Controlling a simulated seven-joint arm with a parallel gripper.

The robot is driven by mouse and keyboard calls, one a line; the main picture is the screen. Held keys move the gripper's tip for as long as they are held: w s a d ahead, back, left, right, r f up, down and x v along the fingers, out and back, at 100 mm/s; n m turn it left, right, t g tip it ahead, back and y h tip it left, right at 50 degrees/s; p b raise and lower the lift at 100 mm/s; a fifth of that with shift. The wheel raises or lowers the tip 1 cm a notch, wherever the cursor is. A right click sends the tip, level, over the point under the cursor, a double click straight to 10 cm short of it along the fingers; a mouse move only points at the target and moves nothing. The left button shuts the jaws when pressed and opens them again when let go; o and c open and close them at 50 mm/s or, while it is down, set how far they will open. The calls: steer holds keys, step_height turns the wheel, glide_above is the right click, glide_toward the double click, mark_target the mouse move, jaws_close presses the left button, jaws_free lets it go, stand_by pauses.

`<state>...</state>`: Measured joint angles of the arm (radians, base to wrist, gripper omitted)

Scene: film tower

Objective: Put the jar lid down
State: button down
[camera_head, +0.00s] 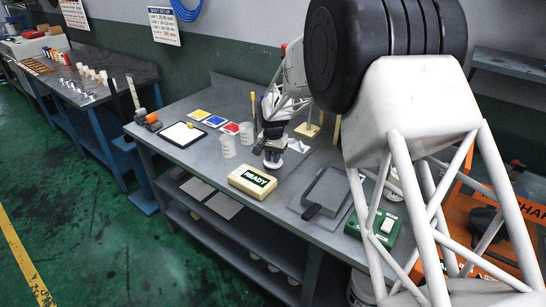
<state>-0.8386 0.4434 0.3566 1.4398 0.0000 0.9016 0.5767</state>
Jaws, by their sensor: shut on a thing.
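My gripper (271,157) is over the middle of the grey workbench (214,181), pointing down, with dark fingers. It is shut on a small pale piece at its tips, which I take to be the jar lid (273,164). The lid is small and partly covered by the fingers; I cannot tell whether it touches the bench.
A cream box reading READY (253,182) lies in front of the gripper. A dark grey tray (326,190) and a green box (375,225) are to the right. A black-framed white panel (182,134) and coloured cards (216,121) are left. The bench's front left is clear.

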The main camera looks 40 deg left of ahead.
steer(key=shift+f, duration=0.15)
steer(key=c, duration=1)
jaws_free()
step_height(320, 180, up, 12)
stand_by(0.7)
